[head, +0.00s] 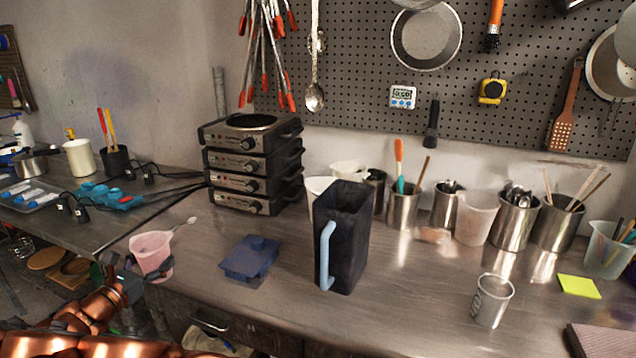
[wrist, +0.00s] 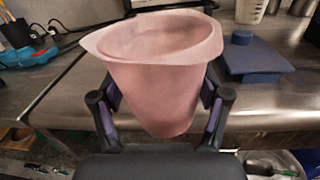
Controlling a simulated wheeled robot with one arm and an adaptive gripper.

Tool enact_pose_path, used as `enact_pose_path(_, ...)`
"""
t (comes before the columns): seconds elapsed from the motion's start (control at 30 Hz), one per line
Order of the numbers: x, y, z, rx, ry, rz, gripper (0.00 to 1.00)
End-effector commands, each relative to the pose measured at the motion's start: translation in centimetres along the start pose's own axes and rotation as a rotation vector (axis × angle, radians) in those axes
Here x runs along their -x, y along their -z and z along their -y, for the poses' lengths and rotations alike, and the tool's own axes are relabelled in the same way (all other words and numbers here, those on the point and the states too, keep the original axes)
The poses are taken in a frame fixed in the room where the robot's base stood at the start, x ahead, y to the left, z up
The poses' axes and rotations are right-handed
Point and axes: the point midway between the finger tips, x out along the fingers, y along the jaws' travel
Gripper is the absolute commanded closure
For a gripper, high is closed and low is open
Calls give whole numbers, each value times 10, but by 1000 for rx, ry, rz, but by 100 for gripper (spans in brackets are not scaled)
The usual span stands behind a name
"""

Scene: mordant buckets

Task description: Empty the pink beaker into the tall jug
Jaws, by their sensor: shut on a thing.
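The pink beaker (head: 152,252) is held near the front edge of the steel bench, at the left in the head view. In the wrist view the beaker (wrist: 155,85) looks upright, and its contents are hard to make out. My gripper (wrist: 160,115) is shut on it, with a finger on each side. The tall jug (head: 346,235) is dark, square-sided and open-topped, with a light blue handle. It stands upright on the bench to the right of my gripper, apart from it. The inside of the jug is dark.
A blue lid-like piece (head: 249,258) lies flat between the beaker and the jug. Stacked hot plates (head: 252,165) stand at the back. A grey cup (head: 491,300) stands right of the jug, with clear bench between.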

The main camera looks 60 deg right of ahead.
Motion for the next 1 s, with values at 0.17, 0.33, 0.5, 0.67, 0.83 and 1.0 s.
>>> enact_pose_path(0.17,-41,-26,21,2,91,7,64)
enact_pose_path(0.33,-76,-46,44,1,177,15,64)
enact_pose_path(0.5,-111,-66,70,2,262,22,64)
enact_pose_path(0.67,-142,-85,98,3,343,28,64)
enact_pose_path(0.83,-172,-108,129,0,431,37,64)
enact_pose_path(1.0,-200,-130,164,0,521,45,64)
